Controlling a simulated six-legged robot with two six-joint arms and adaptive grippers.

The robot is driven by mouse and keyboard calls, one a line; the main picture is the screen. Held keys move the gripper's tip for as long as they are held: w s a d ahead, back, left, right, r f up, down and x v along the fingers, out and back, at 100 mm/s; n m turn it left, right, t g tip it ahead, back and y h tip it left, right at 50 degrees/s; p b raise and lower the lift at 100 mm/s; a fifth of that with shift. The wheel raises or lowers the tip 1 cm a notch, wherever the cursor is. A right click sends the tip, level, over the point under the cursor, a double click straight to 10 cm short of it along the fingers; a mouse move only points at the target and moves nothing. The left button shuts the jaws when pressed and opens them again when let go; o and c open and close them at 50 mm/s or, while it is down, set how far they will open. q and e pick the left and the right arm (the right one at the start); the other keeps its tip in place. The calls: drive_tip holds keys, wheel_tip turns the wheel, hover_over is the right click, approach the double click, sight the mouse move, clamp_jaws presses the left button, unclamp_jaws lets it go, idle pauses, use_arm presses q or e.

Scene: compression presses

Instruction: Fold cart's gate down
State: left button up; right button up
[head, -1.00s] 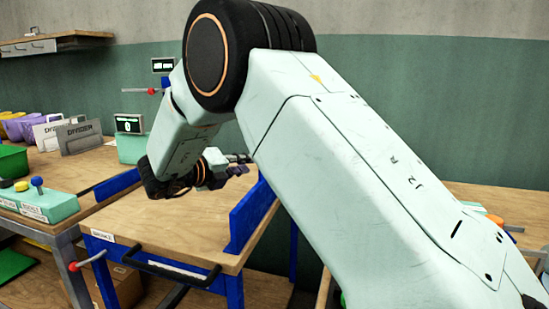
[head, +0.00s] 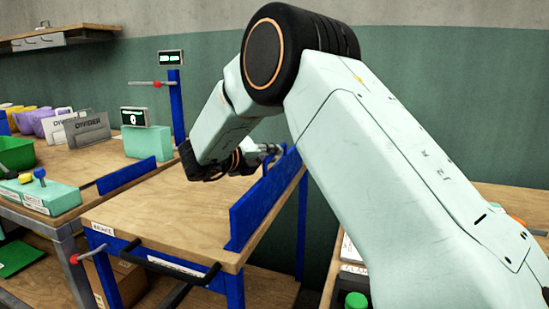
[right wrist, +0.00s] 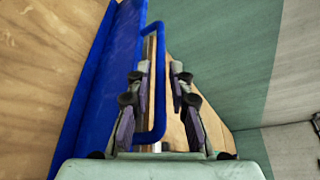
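The cart (head: 150,212) has a wooden top, a blue frame and a black push handle at its near end. Its blue gate (head: 250,212) stands upright along the right edge. My right gripper (head: 272,150) is at the far part of the gate, partly hidden by my arm. In the right wrist view, the gate (right wrist: 100,75) runs along the left, with a blue loop handle (right wrist: 160,75) on its outer side. The open fingers (right wrist: 158,108) are on either side of the loop's bar, with no clear contact. My left gripper is out of view.
A workbench on the left holds a teal button box (head: 42,192), a green bin (head: 14,153) and grey dividers (head: 88,131). A blue post (head: 177,105) stands behind the cart. Another wooden table is at the right. The cart top is clear.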

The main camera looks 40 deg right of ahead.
drive_tip(key=shift+x, duration=0.75)
drive_tip(key=shift+c, duration=0.5)
clamp_jaws()
